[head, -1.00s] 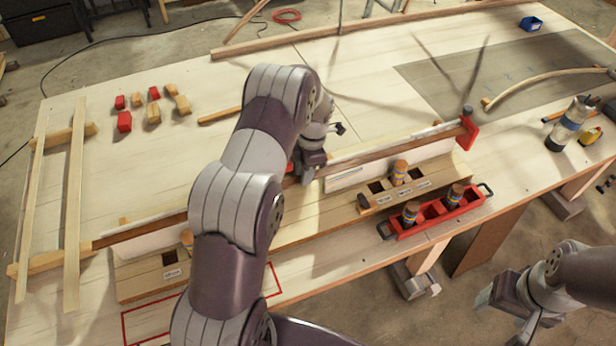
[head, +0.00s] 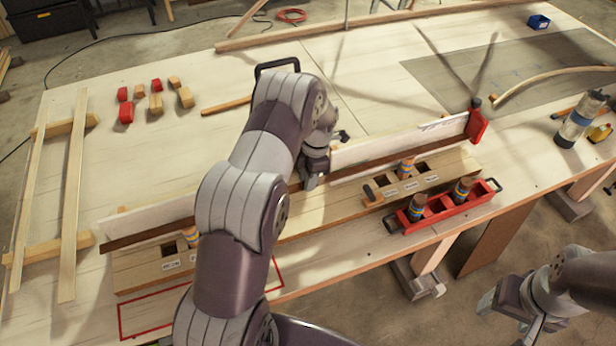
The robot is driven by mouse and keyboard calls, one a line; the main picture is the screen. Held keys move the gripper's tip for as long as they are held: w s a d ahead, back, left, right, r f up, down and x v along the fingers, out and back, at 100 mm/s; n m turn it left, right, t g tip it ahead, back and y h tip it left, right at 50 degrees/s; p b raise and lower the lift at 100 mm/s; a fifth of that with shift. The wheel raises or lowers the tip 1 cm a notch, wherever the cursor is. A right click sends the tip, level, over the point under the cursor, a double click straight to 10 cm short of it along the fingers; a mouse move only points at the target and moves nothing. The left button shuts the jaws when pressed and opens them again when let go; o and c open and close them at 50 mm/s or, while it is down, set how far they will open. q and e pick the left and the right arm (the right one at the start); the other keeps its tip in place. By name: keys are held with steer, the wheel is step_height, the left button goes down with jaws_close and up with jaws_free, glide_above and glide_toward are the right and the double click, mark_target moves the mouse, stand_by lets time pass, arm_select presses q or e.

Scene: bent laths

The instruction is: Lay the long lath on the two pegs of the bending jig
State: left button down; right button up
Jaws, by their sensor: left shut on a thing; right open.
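The long lath (head: 370,168) is a thin dark brown strip running lengthwise along the bending jig (head: 310,214), in front of its upright white board (head: 440,130). My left gripper (head: 312,178) is shut on it near its middle; my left arm hides part of the lath and jig. Two banded wooden pegs stand in the jig, a left peg (head: 191,237) and a right peg (head: 406,168). The lath passes at the height of their tops; I cannot tell whether it touches them. My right gripper (head: 508,318) is open and empty, off the table's front edge.
A red tray (head: 440,214) with banded pegs stands in front of the jig. A red end piece (head: 478,126) is at the board's right end. Red and wooden blocks (head: 126,112) lie back left, beside a wooden frame (head: 72,200). A bottle (head: 575,125) stands right.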

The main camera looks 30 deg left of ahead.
arm_select(q)
steer(key=shift+f, duration=0.1)
steer(key=shift+s+f, duration=0.1)
steer(key=shift+f, duration=0.05)
steer(key=shift+f+b, duration=0.2)
steer(key=shift+b, duration=0.25)
steer(key=c, duration=0.6)
jaws_free()
steer(key=shift+w+d+r+p, duration=0.15)
steer(key=shift+r+p, duration=0.4)
steer(key=shift+r, duration=0.45)
steer(key=shift+w+d+r+p, duration=0.1)
steer(key=shift+r+p, duration=0.45)
steer(key=shift+r, duration=0.45)
steer(key=shift+w+d+r+p, duration=0.15)
steer(key=shift+r+p, duration=0.4)
steer(key=shift+r, duration=0.45)
steer(key=shift+a, duration=0.1)
